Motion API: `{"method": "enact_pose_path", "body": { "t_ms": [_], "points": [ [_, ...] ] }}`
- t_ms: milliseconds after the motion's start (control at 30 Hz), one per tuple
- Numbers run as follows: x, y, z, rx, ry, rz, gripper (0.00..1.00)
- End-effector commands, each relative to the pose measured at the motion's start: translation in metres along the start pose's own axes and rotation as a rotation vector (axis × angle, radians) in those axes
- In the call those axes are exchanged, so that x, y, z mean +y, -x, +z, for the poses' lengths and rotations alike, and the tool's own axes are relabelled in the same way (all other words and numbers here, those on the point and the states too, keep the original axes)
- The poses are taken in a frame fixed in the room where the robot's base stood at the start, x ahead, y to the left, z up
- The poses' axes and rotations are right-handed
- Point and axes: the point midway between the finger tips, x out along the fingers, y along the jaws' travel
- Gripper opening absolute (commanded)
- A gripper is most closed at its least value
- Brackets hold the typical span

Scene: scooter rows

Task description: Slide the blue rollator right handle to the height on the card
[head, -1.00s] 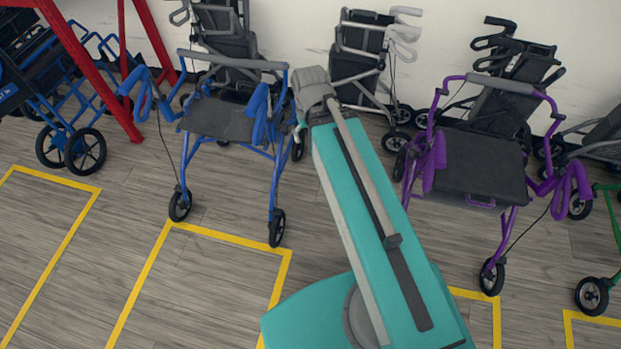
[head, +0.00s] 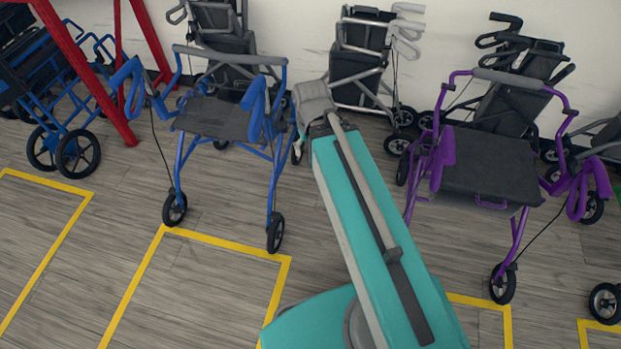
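The blue rollator (head: 222,118) stands upright left of my arm in the head view, with a dark seat and a grey bar across its back. Its two blue handles face me. The one on the picture's right (head: 255,107) is close to the left of my arm's grey end; the other handle (head: 133,84) is farther left. My arm reaches up the middle of the view. My gripper itself does not show, so its fingers and anything between them are hidden. I cannot make out a height card.
A purple rollator (head: 487,165) stands right of my arm. Grey and black folded rollators (head: 362,62) line the wall. A red frame (head: 88,70) and blue wheeled frames (head: 60,100) stand at the left. Yellow lines (head: 222,242) mark open floor in front.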

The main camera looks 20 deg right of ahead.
Motion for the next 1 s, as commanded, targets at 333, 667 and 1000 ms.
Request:
{"method": "enact_pose_path", "body": {
  "t_ms": [333,667,1000],
  "points": [
    [0.000,-0.034,0.000,0.000,0.000,0.000,0.82],
    [0.000,-0.062,0.000,0.000,0.000,0.000,0.82],
    [0.000,-0.090,0.000,0.000,0.000,0.000,0.82]
  ]
}}
